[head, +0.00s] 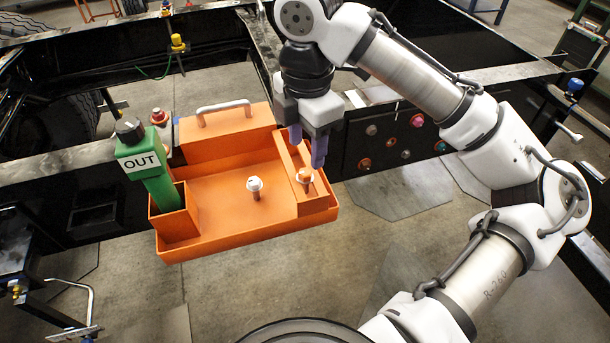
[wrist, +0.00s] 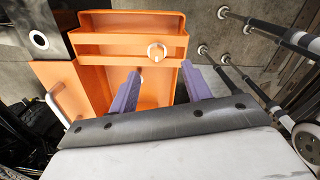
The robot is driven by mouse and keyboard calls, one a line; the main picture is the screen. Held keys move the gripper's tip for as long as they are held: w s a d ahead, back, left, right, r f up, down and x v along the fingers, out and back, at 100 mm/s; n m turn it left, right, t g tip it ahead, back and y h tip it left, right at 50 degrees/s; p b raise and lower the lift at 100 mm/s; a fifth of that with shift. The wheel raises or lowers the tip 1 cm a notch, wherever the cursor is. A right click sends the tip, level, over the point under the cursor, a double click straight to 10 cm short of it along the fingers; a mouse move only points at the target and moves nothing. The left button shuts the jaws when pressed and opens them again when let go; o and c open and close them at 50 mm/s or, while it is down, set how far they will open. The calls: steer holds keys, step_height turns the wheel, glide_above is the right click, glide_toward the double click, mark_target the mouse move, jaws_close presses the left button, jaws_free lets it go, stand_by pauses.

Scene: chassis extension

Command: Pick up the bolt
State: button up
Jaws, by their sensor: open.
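A bolt with a copper-orange head and a pale collar (head: 305,176) stands in the narrow right compartment of the orange tray (head: 220,240). Another bolt with a white collar (head: 254,185) stands in the tray's wide middle part. My gripper (head: 307,154) is open, its purple fingers pointing down above the narrow compartment, just behind and above the copper-headed bolt. Nothing shows between the fingers. In the wrist view, my gripper (wrist: 163,70) frames part of the tray, and a pale-collared bolt (wrist: 157,52) shows beyond the fingertips. I cannot tell for sure which bolt that is.
A green tool marked OUT (head: 147,165) stands in the tray's left holder. A pale handle (head: 223,110) tops the orange box at the tray's back. Black chassis beams (head: 60,170) run around the tray. A dark panel with coloured knobs (head: 390,140) is right of my gripper.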

mark_target(305, 170)
steer(key=shift+w+a+f+p, duration=0.15)
steer(key=shift+f+p, duration=0.1)
steer(key=shift+f, duration=1.2)
steer(key=shift+w+f+p, duration=0.1)
steer(key=shift+f+p, duration=0.1)
steer(key=shift+f, duration=1.25)
jaws_close()
